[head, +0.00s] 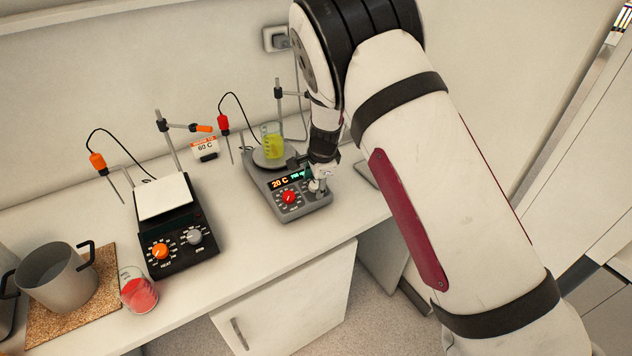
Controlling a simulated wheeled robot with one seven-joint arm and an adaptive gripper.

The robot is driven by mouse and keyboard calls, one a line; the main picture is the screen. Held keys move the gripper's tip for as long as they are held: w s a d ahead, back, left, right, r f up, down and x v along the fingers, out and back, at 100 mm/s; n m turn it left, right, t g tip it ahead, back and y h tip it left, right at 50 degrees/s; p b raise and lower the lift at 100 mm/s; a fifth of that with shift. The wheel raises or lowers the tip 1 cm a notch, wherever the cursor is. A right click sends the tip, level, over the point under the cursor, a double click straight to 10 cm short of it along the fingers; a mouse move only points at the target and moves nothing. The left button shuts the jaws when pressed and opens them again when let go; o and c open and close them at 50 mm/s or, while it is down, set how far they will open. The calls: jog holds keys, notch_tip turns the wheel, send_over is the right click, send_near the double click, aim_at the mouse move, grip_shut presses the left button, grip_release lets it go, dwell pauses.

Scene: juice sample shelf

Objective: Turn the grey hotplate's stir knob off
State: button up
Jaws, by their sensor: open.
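The grey hotplate (304,209) stands on the bench in the head view. Its display (288,181) shows an orange "20 C" and smaller green text that I cannot read fully. A red knob (290,197) sits at the left of its front panel. My gripper (319,184) is open, pointing down over the right side of that panel, where the stir knob would sit. The gripper covers that spot, so the stir knob and its setting cannot be made out, nor whether the fingers touch it. A beaker of yellow liquid (273,146) stands on the hotplate's round plate.
A black hotplate (182,250) with an orange knob and a grey knob stands to the left. A beaker of red liquid (139,290), a metal pot (58,281) on a cork mat (42,327), and a "60 C" sign (205,147) are also on the bench. Probe stands rise behind both hotplates.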

grip_shut()
jog(key=n+b, duration=0.1)
jog(key=n, duration=0.3)
jog(key=shift+n, duration=0.4)
jog(key=n+b, duration=0.1)
jog(key=n, duration=0.3)
jog(key=shift+n, duration=0.3)
jog(key=n+b, duration=0.1)
jog(key=n, duration=0.3)
jog(key=shift+n+y, duration=0.3)
jog(key=shift+n+b, duration=0.9)
jog(key=shift+n, duration=1.1)
